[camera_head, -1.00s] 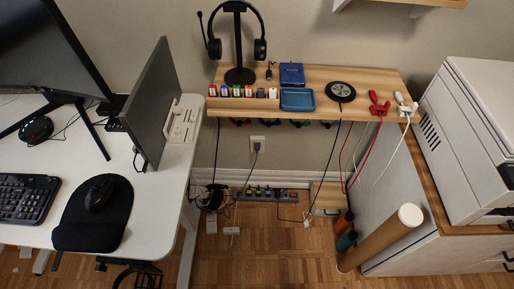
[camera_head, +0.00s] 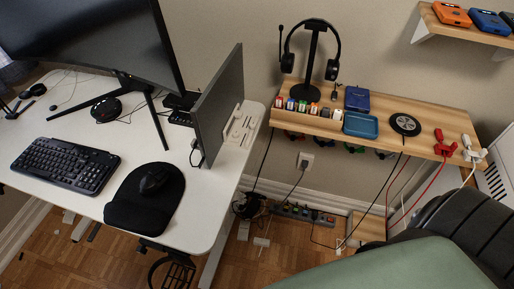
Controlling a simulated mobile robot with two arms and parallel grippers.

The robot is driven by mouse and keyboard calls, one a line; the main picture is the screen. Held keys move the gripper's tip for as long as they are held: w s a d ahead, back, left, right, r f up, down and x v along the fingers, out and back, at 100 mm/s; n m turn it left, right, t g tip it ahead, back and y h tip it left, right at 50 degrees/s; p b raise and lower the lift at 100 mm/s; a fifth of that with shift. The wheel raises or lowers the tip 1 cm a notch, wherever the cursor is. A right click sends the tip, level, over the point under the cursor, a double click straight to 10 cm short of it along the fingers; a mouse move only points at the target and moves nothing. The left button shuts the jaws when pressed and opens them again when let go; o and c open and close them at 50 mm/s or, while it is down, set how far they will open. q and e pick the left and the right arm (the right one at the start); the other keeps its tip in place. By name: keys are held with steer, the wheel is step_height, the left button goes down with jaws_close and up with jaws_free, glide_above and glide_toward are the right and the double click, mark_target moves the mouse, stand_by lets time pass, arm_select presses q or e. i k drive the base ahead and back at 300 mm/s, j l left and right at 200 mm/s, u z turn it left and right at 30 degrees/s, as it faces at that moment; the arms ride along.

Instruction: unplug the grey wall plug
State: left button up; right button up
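The wall outlet (camera_head: 306,158) is a white plate low on the wall under the wooden shelf. The grey wall plug (camera_head: 303,166) appears small at this outlet, with a dark cord hanging down from it toward the power strip (camera_head: 303,213) on the floor. It looks seated in the outlet, but it is too small to see closely. Neither of my grippers shows.
The white desk (camera_head: 222,205) with monitors and a keyboard (camera_head: 66,164) stands at left. The wooden shelf (camera_head: 424,146) holds a headset stand (camera_head: 306,88), a blue tray (camera_head: 361,124) and a black charging pad (camera_head: 405,124). Red and white cables hang from its right end.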

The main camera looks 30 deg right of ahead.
mark_target(304, 163)
steer(key=k+l+u, duration=0.15)
steer(key=k+l, duration=0.2)
steer(key=l, duration=0.15)
steer(key=k+l, duration=0.15)
steer(key=l, duration=0.15)
steer(key=k+l, duration=0.2)
steer(key=l, duration=0.15)
